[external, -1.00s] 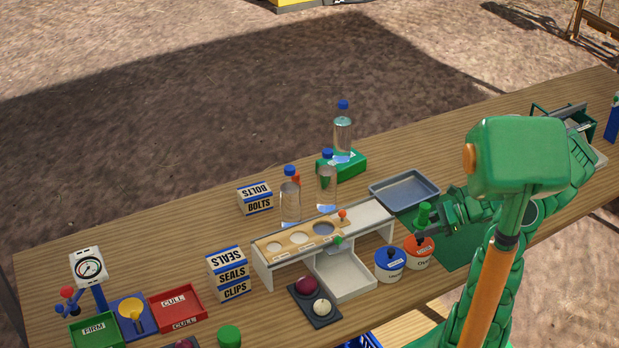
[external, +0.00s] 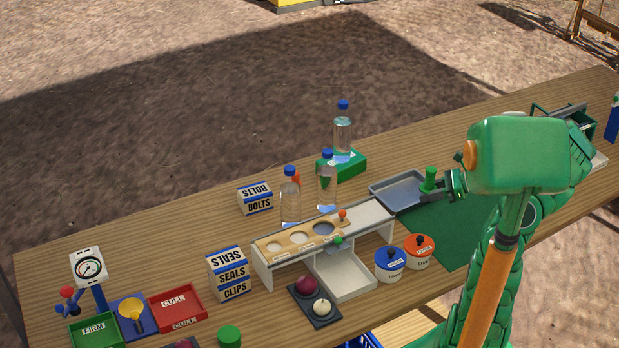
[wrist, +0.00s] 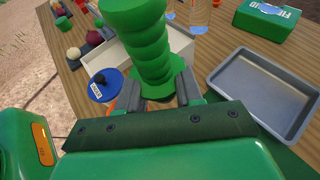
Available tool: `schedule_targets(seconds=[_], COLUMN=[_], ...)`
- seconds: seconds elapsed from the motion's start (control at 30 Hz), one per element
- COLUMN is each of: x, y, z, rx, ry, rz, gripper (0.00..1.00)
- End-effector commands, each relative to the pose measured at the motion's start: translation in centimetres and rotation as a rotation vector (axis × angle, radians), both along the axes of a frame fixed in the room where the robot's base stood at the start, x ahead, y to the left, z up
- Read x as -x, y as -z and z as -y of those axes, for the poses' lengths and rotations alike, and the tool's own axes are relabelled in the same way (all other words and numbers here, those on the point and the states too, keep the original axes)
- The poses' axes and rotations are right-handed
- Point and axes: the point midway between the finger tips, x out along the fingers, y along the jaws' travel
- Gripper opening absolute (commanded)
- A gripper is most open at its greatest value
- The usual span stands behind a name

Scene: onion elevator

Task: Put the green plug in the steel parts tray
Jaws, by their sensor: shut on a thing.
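The green plug (external: 430,178) is held upright in my gripper (external: 440,187), which is shut on it. In the wrist view the green plug (wrist: 142,40) stands between the jaws of my gripper (wrist: 158,98), with ridges along its body. The steel parts tray (external: 385,182) is a shallow grey tray on the bench, and looks empty. In the external view the plug is at the tray's right end, above the table. In the wrist view the tray (wrist: 262,92) lies to the right of the plug. I cannot tell exactly how high the plug is above it.
A white rack (external: 375,210) stands left of the tray. Blue-lidded (external: 391,262) and orange-lidded (external: 419,248) pots stand in front. A green box (external: 352,168) and clear bottles (external: 327,185) are behind. A dark green mat (external: 450,225) lies clear at right.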

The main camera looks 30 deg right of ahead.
Motion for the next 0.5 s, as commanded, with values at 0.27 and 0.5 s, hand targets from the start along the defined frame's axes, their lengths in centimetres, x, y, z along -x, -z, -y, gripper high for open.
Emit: schedule_targets(seconds=[0.27, 0.5], x=[-2.6, -5.7], y=[0.5, 2.0], z=[1.0, 2.2], rx=[-0.004, -0.003], ry=[0.009, 0.009], rz=[0.001, 0.000], gripper=[0.02, 0.02])
